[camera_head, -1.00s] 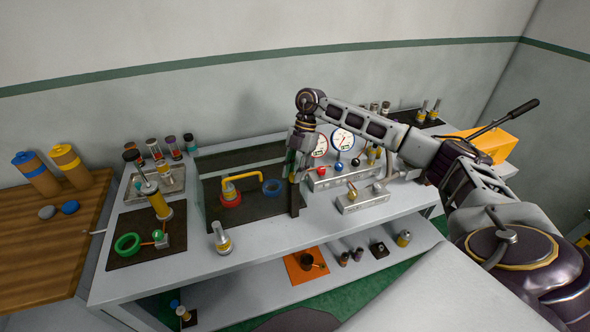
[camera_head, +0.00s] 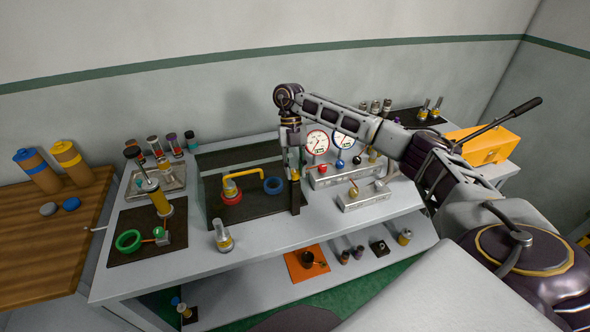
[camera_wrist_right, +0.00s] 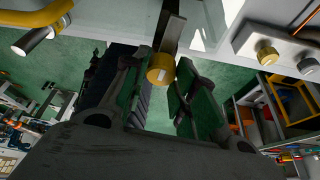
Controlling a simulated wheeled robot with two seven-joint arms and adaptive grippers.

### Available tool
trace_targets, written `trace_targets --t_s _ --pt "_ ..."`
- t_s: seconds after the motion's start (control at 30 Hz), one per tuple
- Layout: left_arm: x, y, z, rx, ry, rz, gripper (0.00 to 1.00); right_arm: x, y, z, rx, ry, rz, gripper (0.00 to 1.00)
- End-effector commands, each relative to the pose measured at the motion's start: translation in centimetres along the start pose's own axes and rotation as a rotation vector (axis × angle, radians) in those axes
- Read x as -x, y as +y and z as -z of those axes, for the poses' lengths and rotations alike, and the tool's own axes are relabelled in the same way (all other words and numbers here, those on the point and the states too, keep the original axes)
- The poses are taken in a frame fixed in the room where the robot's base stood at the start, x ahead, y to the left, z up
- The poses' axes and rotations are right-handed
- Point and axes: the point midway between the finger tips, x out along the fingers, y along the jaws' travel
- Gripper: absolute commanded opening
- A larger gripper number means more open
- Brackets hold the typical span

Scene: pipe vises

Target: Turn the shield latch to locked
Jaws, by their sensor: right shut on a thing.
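The shield latch appears to be the yellow round knob (camera_head: 295,175) on a dark upright post (camera_head: 295,198) at the right front of the dark mat. In the right wrist view the yellow knob (camera_wrist_right: 160,68) shows its round end between the two fingers, with the dark bar (camera_wrist_right: 169,32) beyond it. My right gripper (camera_head: 297,168) is at the post's top, shut on the knob. Its fingers are partly hidden in the head view. I cannot read a locked mark. My left gripper is not in view.
The mat holds a red ring with a yellow pipe (camera_head: 231,193) and a blue ring (camera_head: 273,186). Two gauges (camera_head: 318,141) and a grey block with knobs (camera_head: 363,197) stand to the right.

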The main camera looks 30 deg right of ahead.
Motion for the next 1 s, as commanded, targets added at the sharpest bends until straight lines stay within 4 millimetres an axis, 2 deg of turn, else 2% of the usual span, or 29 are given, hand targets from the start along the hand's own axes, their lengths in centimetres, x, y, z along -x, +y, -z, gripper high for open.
trace_targets --t_s 0.3,0.8,0.83,1.0 --pt "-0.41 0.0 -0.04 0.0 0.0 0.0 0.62 0.11 0.12 -0.05 0.123 -0.004 0.05 0.04" --pt "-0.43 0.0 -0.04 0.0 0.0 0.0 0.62 0.16 0.09 -0.02 0.145 -0.003 0.058 0.04" --pt "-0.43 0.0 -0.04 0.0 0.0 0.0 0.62 0.15 0.09 -0.02 0.145 -0.003 0.058 0.3" --pt "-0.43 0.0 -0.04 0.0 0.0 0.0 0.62 0.1 0.08 -0.01 0.144 -0.002 0.059 0.49"
